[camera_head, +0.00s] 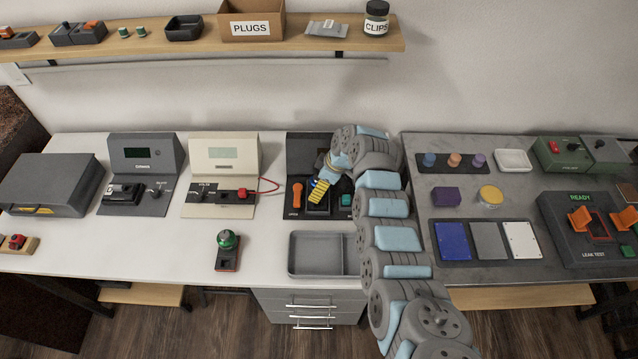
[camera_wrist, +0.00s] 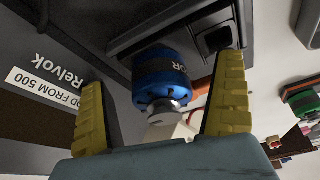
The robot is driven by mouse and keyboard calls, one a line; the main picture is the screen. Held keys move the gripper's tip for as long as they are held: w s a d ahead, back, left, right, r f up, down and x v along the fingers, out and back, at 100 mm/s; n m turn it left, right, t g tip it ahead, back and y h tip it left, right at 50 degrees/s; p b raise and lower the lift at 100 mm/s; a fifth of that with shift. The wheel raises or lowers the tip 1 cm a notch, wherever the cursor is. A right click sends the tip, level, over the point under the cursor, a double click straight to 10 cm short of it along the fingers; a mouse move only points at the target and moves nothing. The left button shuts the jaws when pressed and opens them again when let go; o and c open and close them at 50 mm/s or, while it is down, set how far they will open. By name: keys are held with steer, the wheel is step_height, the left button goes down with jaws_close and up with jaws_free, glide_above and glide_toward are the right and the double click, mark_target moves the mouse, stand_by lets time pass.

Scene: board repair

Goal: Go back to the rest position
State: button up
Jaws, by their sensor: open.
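My gripper (camera_head: 318,190) is at the dark grey station (camera_head: 296,160) in the middle of the white bench, with my arm reaching in from the lower right. In the wrist view my gripper (camera_wrist: 161,78) has its two yellow fingers spread apart. A blue round part (camera_wrist: 160,82) with a dark lettered band sits against the dark housing, in the space between the fingers. Gaps show on both sides of it, and nothing is held. In the head view my gripper and arm hide most of that part and some of the station.
The station has an orange lever (camera_head: 297,195) left of my gripper and a green button (camera_head: 347,200) right of it. An empty grey tray (camera_head: 316,238) lies in front. The shelf (camera_head: 350,42) runs above. The leak tester (camera_head: 590,245) stands at the right.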

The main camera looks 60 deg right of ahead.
steer(key=shift+r+p, duration=0.35)
steer(key=shift+r, duration=1.2)
steer(key=shift+r+p, duration=0.5)
steer(key=shift+r, duration=2.45)
